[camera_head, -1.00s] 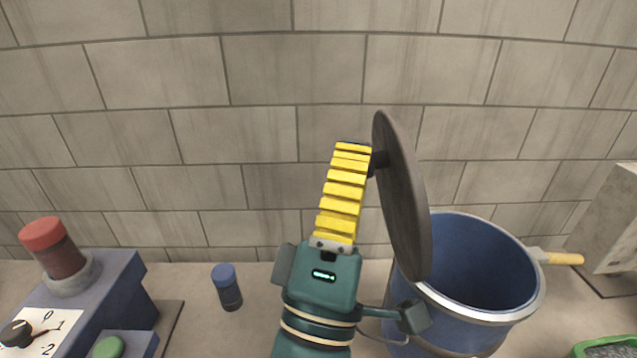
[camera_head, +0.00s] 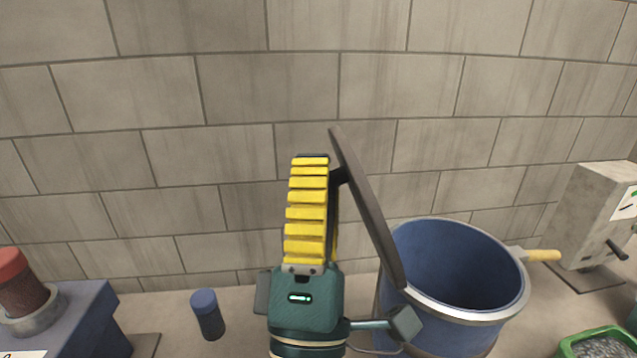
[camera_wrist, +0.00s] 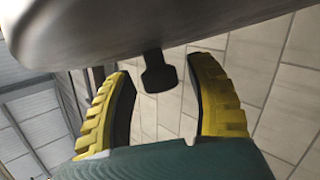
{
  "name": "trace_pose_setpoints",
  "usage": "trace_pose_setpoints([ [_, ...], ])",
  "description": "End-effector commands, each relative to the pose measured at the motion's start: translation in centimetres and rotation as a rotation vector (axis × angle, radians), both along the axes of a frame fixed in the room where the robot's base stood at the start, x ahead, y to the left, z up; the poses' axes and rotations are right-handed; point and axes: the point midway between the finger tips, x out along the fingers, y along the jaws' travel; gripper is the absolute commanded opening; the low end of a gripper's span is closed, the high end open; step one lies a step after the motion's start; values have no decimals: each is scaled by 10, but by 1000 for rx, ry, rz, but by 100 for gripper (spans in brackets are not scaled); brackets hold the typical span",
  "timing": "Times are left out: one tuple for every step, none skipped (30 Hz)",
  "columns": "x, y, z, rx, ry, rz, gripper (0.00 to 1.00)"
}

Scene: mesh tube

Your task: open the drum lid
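The blue drum (camera_head: 425,325) stands right of my gripper in the head view, its mouth uncovered and its inside visible. Its dark grey round lid (camera_head: 365,205) stands steeply raised at the drum's left side, its top leaning left. My gripper (camera_head: 310,160) points up just left of the lid, with its yellow ribbed fingers by the lid's knob (camera_head: 338,176). In the wrist view the two fingers of my gripper (camera_wrist: 157,66) are spread apart. The dark knob (camera_wrist: 160,78) sits between them with gaps on both sides, below the lid's face (camera_wrist: 150,28).
A blue-capped dark bottle (camera_head: 208,314) stands left of my arm. A blue box (camera_head: 85,320) with a red-topped knob (camera_head: 15,280) is further left. A yellow-handled tool (camera_head: 540,255) lies at the drum's right rim. A grey lever box (camera_head: 590,215) and green tray (camera_head: 575,347) are at right.

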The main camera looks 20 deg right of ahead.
Motion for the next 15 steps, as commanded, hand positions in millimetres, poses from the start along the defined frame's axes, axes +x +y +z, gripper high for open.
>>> trace_pose_setpoints([
  [0, 0, 0, 0, 0, 0, 60],
  [0, 0, 0, 0, 0, 0, 60],
  [0, 0, 0, 0, 0, 0, 60],
  [0, 0, 0, 0, 0, 0, 60],
  [0, 0, 0, 1, 0, 1, 60],
  [0, 0, 0, 1, -1, 0, 60],
  [0, 0, 0, 1, -1, 0, 60],
  [0, 0, 0, 1, -1, 0, 60],
  [0, 0, 0, 1, -1, 0, 60],
  [0, 0, 0, 1, -1, 0, 60],
  [0, 0, 0, 1, -1, 0, 60],
  [0, 0, 0, 1, -1, 0, 60],
  [-1, 1, -1, 1, 0, 1, 60],
  [-2, 1, -3, 1, 1, 0, 60],
  [-4, 3, -6, 1, 0, 1, 60],
])
